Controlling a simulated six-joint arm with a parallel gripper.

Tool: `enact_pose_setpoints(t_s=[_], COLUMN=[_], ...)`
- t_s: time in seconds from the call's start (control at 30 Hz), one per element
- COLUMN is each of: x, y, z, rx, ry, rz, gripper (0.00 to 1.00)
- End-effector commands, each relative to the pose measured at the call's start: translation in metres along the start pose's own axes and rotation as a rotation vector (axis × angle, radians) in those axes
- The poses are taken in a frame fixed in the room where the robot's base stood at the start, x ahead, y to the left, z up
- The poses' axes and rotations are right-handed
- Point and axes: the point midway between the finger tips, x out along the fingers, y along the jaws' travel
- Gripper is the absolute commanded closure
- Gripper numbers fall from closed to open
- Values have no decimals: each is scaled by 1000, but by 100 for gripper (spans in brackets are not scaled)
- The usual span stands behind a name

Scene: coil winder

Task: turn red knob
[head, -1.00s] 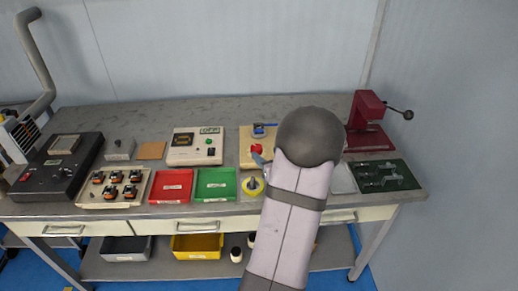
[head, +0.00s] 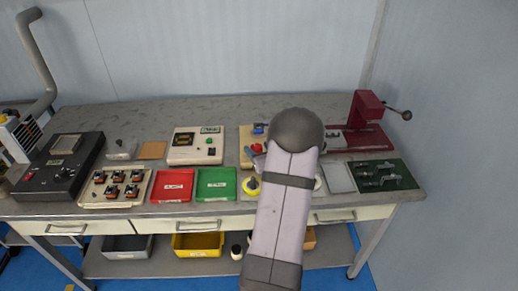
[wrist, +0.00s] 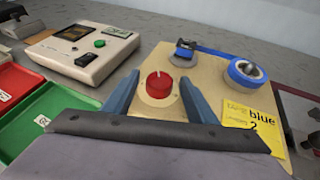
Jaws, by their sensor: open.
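The red knob (wrist: 158,84) sits on a round pale base on a tan board (wrist: 205,82), with a white pointer line toward its far side. In the head view the knob (head: 257,148) shows just left of my arm. My gripper (wrist: 160,76) is open, its two blue fingers on the left and right of the knob. Small gaps show between the fingers and the knob. In the head view my arm hides much of the board and of my gripper.
The board also bears a blue tape roll (wrist: 247,72), a small blue-topped part (wrist: 185,50) and a yellow label (wrist: 250,115). A cream control box (wrist: 85,48) and a green tray (wrist: 55,110) are to the left. A red press (head: 365,125) stands right.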

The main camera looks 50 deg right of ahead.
Motion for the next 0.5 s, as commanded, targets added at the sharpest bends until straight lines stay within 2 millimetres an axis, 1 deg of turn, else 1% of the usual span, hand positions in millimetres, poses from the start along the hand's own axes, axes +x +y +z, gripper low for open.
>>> enact_pose_setpoints(t_s=[0.07,0.1,0.27,0.5], x=[0,0,0,0], y=[0,0,0,0], z=[0,0,0,0], rx=[0,0,0,-2], ry=[0,0,0,0], rz=[0,0,0,6], gripper=[48,51,89,89])
